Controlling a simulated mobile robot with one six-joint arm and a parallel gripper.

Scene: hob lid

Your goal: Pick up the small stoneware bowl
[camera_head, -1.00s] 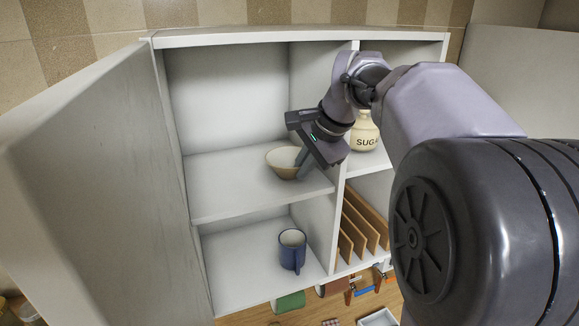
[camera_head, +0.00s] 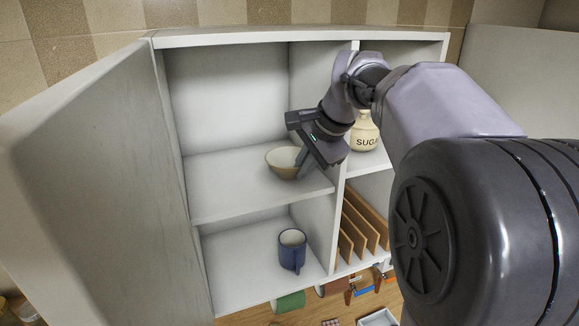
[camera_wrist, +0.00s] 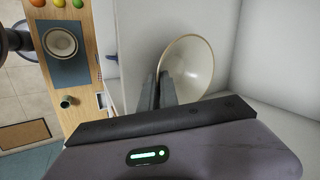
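The small stoneware bowl (camera_head: 281,168) is cream inside with a tan outside and rim. It stands upright on the upper left shelf of the cabinet, near the middle divider. My gripper (camera_head: 299,163) reaches down at the bowl's right side. In the wrist view, my gripper's fingers (camera_wrist: 158,88) are close together at the left rim of the bowl (camera_wrist: 194,70), with the rim wall between them. The fingertips are partly hidden, but the gripper looks shut on the rim. The bowl appears to rest on the shelf.
A sugar jar (camera_head: 364,134) stands in the compartment to the right. A blue mug (camera_head: 292,250) stands on the shelf below. Wooden boards (camera_head: 362,228) stand upright in the lower right compartment. An open cabinet door (camera_head: 95,190) is at left. The shelf left of the bowl is clear.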

